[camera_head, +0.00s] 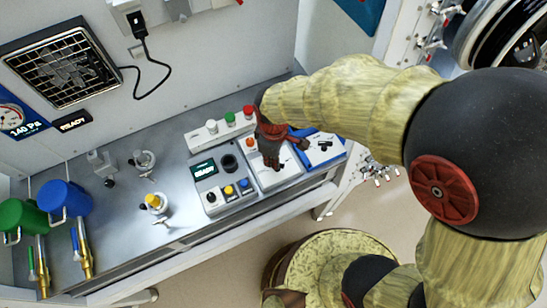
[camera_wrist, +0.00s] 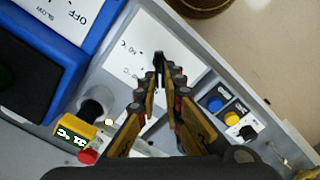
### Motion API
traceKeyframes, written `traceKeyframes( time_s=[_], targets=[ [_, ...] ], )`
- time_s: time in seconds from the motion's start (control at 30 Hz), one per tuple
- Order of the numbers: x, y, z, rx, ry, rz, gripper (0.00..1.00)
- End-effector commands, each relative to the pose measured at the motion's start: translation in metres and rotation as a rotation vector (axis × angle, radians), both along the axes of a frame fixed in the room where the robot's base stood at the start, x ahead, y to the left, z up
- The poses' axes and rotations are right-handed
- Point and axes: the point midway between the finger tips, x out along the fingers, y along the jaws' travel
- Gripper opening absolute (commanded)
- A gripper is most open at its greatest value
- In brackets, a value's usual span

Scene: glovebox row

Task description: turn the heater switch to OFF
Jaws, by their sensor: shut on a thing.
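The heater unit has a white front plate (camera_wrist: 130,48) with small temperature markings; an OFF mark on it is not readable. My gripper (camera_wrist: 162,80) is over this plate, fingers brought close together at the tips. A small dark piece, the heater switch (camera_wrist: 158,59), shows at the fingertips, and the gripper is shut on it. Its exact angle is mostly hidden by the fingers. In the head view my gripper (camera_head: 271,158) points down at the white plate (camera_head: 285,176) and covers the switch.
A blue unit (camera_head: 322,151) marked OFF and SLOW stands close on one side. A grey READY unit (camera_head: 221,185) with buttons stands on the other. Green and red buttons (camera_head: 230,119) line the back.

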Motion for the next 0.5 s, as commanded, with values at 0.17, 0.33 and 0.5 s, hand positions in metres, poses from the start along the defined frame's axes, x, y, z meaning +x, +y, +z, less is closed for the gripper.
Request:
traceKeyframes(
  time_s=[0.17,0.33,0.5],
  targets=[
    [0.0004,0.0003,0.0002,0.001,-0.001,-0.001,0.12],
    [0.0003,0.0002,0.0002,0.001,0.000,-0.001,0.21],
    [0.0002,0.0000,0.0001,0.001,0.000,-0.001,0.27]
  ],
)
